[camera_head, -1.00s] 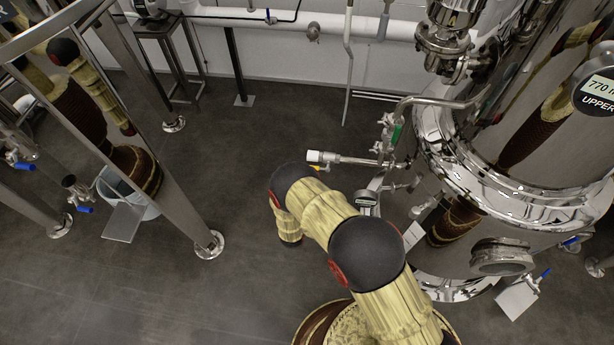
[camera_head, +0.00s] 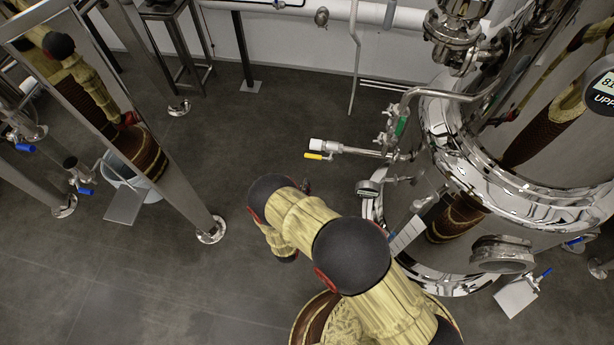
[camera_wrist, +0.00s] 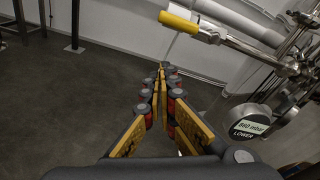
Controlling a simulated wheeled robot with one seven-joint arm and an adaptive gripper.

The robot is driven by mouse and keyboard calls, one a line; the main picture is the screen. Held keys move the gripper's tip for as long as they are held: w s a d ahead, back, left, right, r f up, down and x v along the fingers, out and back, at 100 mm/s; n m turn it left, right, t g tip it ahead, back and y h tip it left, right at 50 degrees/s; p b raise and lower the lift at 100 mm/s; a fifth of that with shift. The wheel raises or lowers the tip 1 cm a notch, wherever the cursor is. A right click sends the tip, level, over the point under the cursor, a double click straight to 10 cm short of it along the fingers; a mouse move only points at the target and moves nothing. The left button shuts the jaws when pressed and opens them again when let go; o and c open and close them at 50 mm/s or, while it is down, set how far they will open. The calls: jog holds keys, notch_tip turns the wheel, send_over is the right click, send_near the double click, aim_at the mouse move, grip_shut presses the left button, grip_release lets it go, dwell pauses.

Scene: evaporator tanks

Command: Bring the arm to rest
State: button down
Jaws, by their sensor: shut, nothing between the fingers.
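My gripper (camera_wrist: 162,75) is in the wrist view, with its yellow and black fingers brought together at the tips and nothing between them. It points over open dark floor toward the white wall. In the head view my arm is bent low in front of the shiny steel tank (camera_head: 480,200); my gripper is mostly hidden there behind the arm. A pipe valve with a yellow handle (camera_head: 318,156) juts left from the tank, beyond my arm and apart from it. The yellow handle (camera_wrist: 179,21) also shows above and right of my fingers in the wrist view.
A round gauge (camera_wrist: 250,123) reading LOWER is close on the right of my fingers. A steel frame leg (camera_head: 170,165) stands at left, with a bucket (camera_head: 130,180) beyond it. The floor (camera_head: 255,130) between frame and tank is clear. Pipes run along the wall.

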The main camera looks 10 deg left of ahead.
jog(key=shift+s, duration=0.45)
jog(key=s+d+f+m+g+h, duration=0.1)
jog(key=s+d+m+g+h, duration=0.15)
jog(key=d, duration=0.25)
jog(key=s+d+f+m+g+h, duration=0.1)
jog(key=s+d+m+h, duration=0.15)
jog(key=d, duration=0.35)
jog(key=s+d+r+m+g+h, duration=0.45)
jog(key=d+r+m+g, duration=0.2)
jog(key=r+m, duration=0.35)
jog(key=s+d+r+m+g+y, duration=0.1)
jog(key=s+r+m+g+y, duration=0.2)
jog(key=r+m, duration=0.5)
jog(key=s+d+r+m+g+y+p, duration=0.1)
jog(key=s+r+m+g+y, duration=0.2)
jog(key=r, duration=0.9)
jog(key=s+d+r+m+g+y, duration=0.1)
jog(key=s+r+m+y, duration=0.1)
jog(key=s+r+m, duration=0.45)
jog(key=d+r+m+t+y, duration=0.1)
jog(key=d+r+m+t, duration=0.2)
jog(key=r, duration=0.7)
jog(key=s+d+r+m+t+y, duration=0.1)
jog(key=d+r+m+t+y, duration=0.1)
jog(key=r, duration=0.9)
jog(key=shift+s+d+r+m+t+p, duration=0.3)
jog(key=shift+d+m+t+p, duration=0.25)
jog(key=shift+d+m, duration=0.55)
